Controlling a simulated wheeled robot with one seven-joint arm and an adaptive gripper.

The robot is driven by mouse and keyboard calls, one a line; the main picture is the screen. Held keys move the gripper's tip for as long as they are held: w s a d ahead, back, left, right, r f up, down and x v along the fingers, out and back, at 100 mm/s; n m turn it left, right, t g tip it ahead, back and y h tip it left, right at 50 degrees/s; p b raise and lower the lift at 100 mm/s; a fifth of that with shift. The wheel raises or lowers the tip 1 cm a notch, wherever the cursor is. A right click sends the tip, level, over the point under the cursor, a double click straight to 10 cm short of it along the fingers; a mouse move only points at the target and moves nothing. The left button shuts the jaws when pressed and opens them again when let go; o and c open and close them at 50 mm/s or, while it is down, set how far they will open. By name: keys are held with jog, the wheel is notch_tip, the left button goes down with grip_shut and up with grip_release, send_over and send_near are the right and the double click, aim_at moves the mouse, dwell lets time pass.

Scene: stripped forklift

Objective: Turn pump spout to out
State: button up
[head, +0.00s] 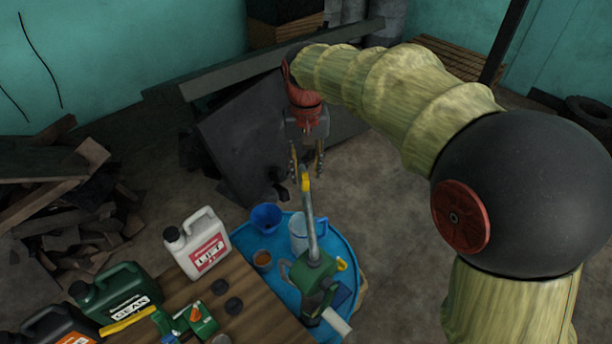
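The pump (314,272) has a green body and stands in the blue tray at the lower middle of the head view. Its grey spout (311,225) runs up the picture from the body, away from the wooden top, to a yellow tip (305,184). My gripper (306,174) points down at the spout's tip end. Its two fingers are apart, one on each side of the line of the spout, with a gap between them. I cannot tell whether either finger touches the spout or how far above it they are.
The blue tray (348,248) also holds a blue funnel (265,217), a clear jug (298,234) and a small cup (262,260). A white jug (197,244) and a green can (118,294) stand on the wooden top (248,300).

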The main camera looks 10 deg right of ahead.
notch_tip(320, 180, up, 9)
dwell(0.3)
jog(key=shift+s+d+f, duration=0.1)
